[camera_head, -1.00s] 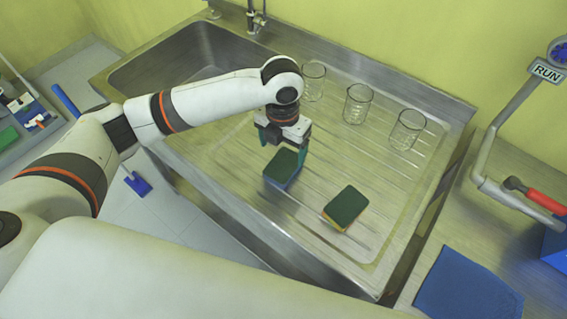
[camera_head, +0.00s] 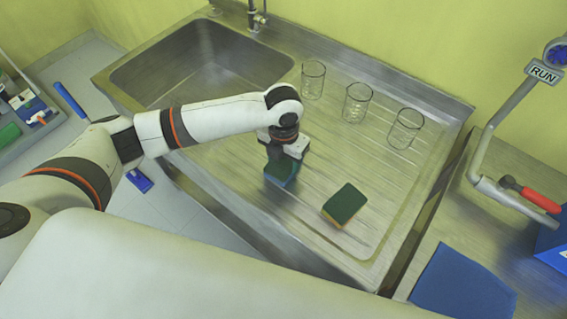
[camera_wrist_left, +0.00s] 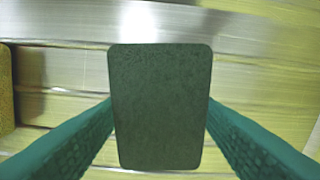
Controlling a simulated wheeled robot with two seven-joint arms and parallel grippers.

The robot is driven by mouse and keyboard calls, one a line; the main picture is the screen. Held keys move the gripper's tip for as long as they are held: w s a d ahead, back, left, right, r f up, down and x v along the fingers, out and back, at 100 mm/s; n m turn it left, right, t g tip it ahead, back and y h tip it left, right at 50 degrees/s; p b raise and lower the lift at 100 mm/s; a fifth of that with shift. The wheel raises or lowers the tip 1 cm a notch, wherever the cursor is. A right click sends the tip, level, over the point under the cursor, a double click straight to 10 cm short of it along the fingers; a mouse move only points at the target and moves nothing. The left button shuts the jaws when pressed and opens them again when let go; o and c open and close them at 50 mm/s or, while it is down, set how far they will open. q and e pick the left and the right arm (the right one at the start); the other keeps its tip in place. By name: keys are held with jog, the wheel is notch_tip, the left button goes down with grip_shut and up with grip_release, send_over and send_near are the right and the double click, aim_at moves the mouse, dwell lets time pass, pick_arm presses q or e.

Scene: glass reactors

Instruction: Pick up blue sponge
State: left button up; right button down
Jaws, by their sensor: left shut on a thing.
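The blue sponge (camera_head: 283,179), with a dark green top and blue sides, is at the front left of the ribbed drainboard, partly hidden by my gripper. My left gripper (camera_head: 283,166) is over it, with its teal fingers shut on its two sides. In the left wrist view the sponge's green face (camera_wrist_left: 160,105) fills the middle, between the two fingers. I cannot tell whether it touches the drainboard. My right gripper is not in view.
A yellow sponge with a green top (camera_head: 344,204) lies to the right. Glass beakers (camera_head: 357,103) stand along the back of the drainboard (camera_head: 385,180). The sink basin (camera_head: 200,62) is at the back left. A blue mat (camera_head: 462,285) lies on the right counter.

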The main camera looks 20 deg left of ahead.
aim_at(283, 162)
pick_arm(q)
jog(key=shift+r, duration=0.1)
jog(key=shift+w+r, duration=0.1)
jog(key=shift+r, duration=0.25)
notch_tip(283, 162, up, 9)
jog(key=b, duration=0.2)
jog(key=shift+o, duration=0.7)
jog(key=shift+c, duration=0.5)
